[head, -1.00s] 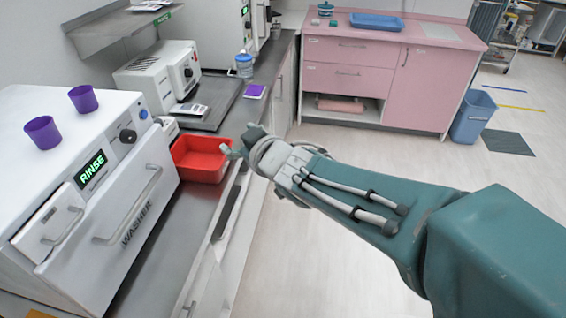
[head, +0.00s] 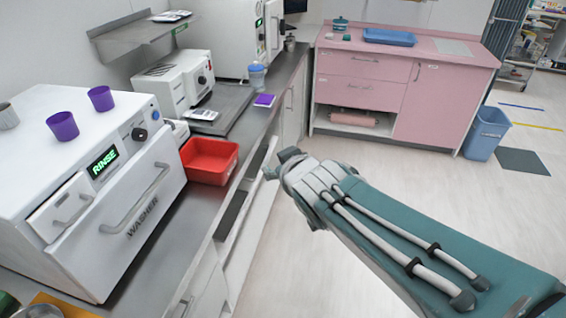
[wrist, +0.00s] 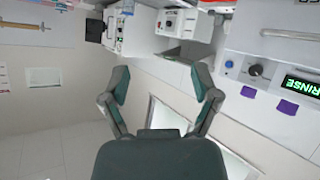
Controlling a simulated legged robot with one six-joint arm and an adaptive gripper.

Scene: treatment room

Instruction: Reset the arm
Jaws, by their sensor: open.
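My gripper (head: 283,164) is in the air beside the counter's front edge, to the right of the red bin (head: 208,162) in the head view. My teal arm reaches up to it from the lower right. In the wrist view the two fingers of my gripper (wrist: 160,92) stand wide apart with nothing between them. In the head view the fingertips are small and partly hidden by the wrist.
A white washer (head: 115,230) showing RINSE stands at left, with two purple cups (head: 62,126) (head: 101,98) and a grey cup (head: 8,116) on top. Pink cabinets (head: 440,105) and a blue waste bin (head: 486,134) stand at the back. The floor between is clear.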

